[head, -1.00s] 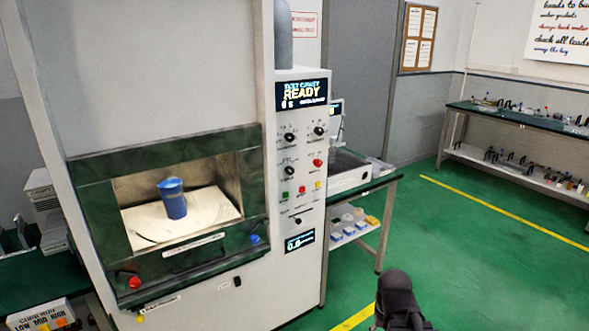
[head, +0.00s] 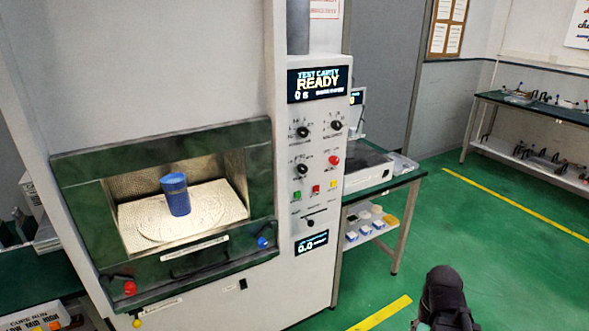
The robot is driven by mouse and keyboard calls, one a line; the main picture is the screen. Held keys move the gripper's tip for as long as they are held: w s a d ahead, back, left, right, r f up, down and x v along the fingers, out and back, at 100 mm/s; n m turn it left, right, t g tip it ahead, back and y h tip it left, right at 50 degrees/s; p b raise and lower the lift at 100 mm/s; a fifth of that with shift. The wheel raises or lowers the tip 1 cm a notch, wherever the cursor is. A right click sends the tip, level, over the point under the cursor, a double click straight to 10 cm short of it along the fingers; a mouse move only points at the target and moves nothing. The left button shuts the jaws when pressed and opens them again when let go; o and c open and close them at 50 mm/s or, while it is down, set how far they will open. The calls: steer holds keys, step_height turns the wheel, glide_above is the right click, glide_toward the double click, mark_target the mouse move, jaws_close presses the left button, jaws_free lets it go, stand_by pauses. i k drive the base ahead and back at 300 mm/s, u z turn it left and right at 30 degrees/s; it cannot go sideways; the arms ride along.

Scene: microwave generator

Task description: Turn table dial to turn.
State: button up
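The microwave generator's control panel (head: 318,185) faces me and carries several dials; their labels are too small to read. A black dial (head: 303,132) sits at upper left, another black dial (head: 337,126) at upper right, and a third black dial (head: 302,170) below. A small black control (head: 310,223) is lower down. My gripper (head: 446,296) shows as a dark shape at the bottom right, over the green floor. It is well apart from the panel, and its fingers cannot be made out.
The cavity (head: 125,187) holds a blue cup (head: 175,194) upright on a pale plate (head: 228,203). The screen (head: 320,83) reads "TEST CAVITY READY". A side table (head: 405,181) stands right of the panel. Green floor (head: 480,250) is clear at right.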

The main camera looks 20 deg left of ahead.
mark_target(303, 168)
steer(key=u, duration=0.4)
steer(key=i, duration=0.9)
steer(key=u, duration=0.5)
